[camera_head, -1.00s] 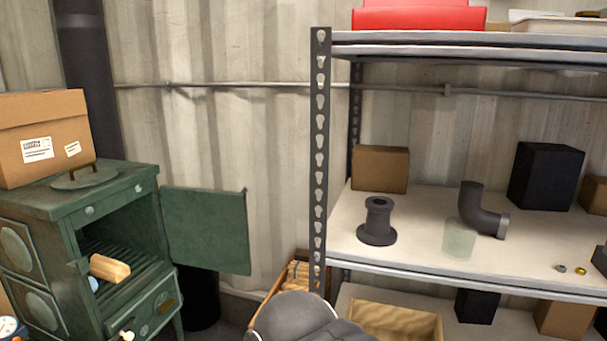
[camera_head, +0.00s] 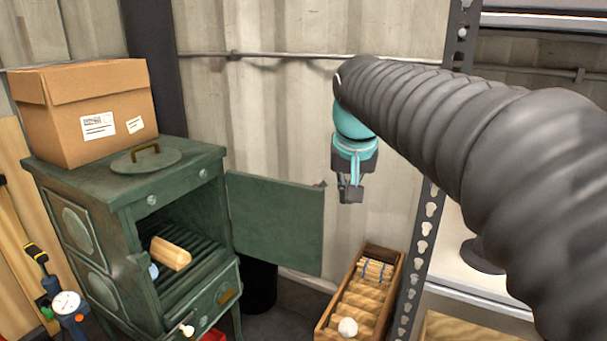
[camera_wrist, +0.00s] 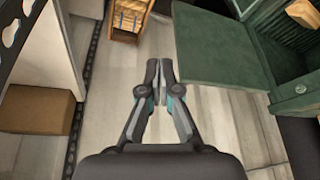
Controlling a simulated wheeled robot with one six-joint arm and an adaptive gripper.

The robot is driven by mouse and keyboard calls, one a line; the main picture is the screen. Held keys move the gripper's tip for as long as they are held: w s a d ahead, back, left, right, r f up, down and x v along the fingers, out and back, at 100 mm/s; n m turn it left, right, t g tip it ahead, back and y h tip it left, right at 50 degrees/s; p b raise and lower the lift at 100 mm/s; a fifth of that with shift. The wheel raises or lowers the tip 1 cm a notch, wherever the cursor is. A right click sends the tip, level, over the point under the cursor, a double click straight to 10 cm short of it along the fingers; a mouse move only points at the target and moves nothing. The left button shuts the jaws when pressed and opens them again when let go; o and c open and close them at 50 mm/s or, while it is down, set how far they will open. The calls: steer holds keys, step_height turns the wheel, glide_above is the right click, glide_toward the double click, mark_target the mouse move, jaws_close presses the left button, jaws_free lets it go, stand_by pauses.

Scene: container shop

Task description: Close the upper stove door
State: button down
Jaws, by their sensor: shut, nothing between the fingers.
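The green stove (camera_head: 150,225) stands at the left in the head view. Its upper door (camera_head: 275,222) is swung wide open to the right, and the upper chamber shows a grate with a wooden log (camera_head: 170,253) on it. My gripper (camera_head: 350,198) hangs just to the right of the door's free edge, apart from it, with its fingers pointing down. In the wrist view my gripper (camera_wrist: 159,66) is shut and empty, and the door (camera_wrist: 207,62) shows to its right with a gap between. The stove (camera_wrist: 285,25) is partly cut off there.
A cardboard box (camera_head: 88,110) sits on the stove top. A wooden crate (camera_head: 326,334) with several items stands on the floor below my gripper. A metal shelf post (camera_head: 421,240) rises at the right. A red object (camera_head: 213,335) lies near the stove's foot.

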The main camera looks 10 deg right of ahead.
steer(key=w+r+m+g+h+p, duration=0.15)
steer(key=w+m, duration=0.25)
steer(key=w, duration=2)
step_height(320, 180, down, 9)
steer(key=a+b, duration=0.1)
steer(key=b, duration=0.2)
steer(key=shift+s+f, duration=0.15)
steer(key=shift+s, duration=0.25)
steer(key=shift+a, duration=0.1)
